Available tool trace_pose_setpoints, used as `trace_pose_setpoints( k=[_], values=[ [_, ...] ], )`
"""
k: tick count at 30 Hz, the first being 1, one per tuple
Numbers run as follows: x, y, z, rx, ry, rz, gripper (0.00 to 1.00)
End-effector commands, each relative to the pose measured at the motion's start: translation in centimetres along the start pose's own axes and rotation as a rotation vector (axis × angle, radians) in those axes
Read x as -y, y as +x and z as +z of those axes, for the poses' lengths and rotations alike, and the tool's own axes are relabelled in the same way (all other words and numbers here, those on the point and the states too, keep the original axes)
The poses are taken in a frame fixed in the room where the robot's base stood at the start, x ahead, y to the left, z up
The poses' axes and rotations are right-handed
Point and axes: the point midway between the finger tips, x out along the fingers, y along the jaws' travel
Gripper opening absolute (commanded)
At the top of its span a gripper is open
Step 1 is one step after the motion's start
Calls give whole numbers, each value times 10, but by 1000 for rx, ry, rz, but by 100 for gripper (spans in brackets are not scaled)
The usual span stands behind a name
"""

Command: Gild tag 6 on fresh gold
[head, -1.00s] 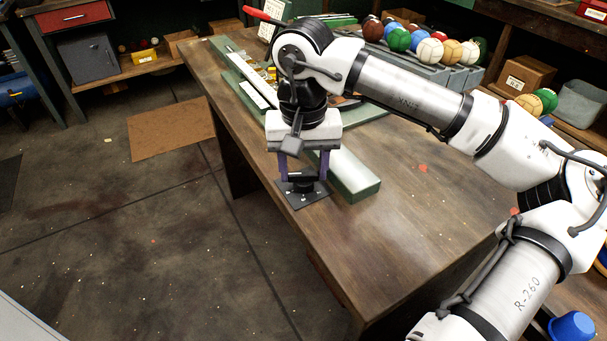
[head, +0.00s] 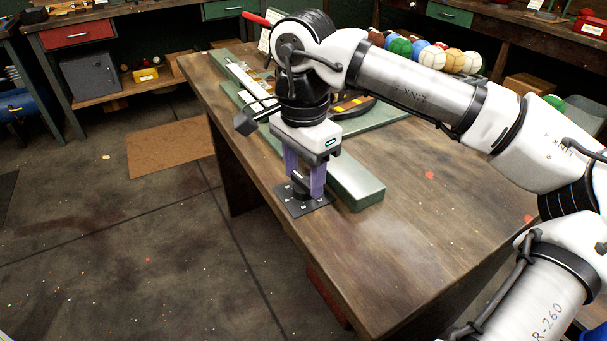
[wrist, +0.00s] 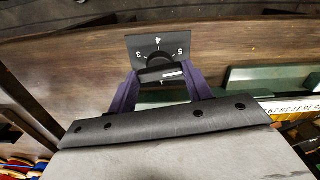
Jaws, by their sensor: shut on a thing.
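A flat black dial plate (head: 318,203) lies on the workbench near its front left edge. A round black knob (head: 299,188) stands on it. In the wrist view the plate (wrist: 136,44) shows white numerals, among them 3, 4 and 5, and the knob (wrist: 158,61) has a white bar mark. My gripper (head: 303,184) points down with its purple fingers shut on the knob, one on each side. A numbered white strip (wrist: 291,106) shows at the right of the wrist view. I cannot make out tag 6 or any gold.
A long green block (head: 357,186) lies right beside the gripper. Behind my arm are a green board (head: 385,116) and a dark item with orange stripes (head: 352,105). Coloured balls (head: 430,56) sit at the back. The bench's front right is clear.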

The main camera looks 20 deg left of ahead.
Motion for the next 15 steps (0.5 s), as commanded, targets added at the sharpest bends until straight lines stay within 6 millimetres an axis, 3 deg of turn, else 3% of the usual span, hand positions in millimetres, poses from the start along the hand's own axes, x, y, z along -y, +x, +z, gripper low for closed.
trace_pose_setpoints(
  k=[15],
  values=[
    [0, -1, -1, -3, 464, -4, 27]
  ],
)
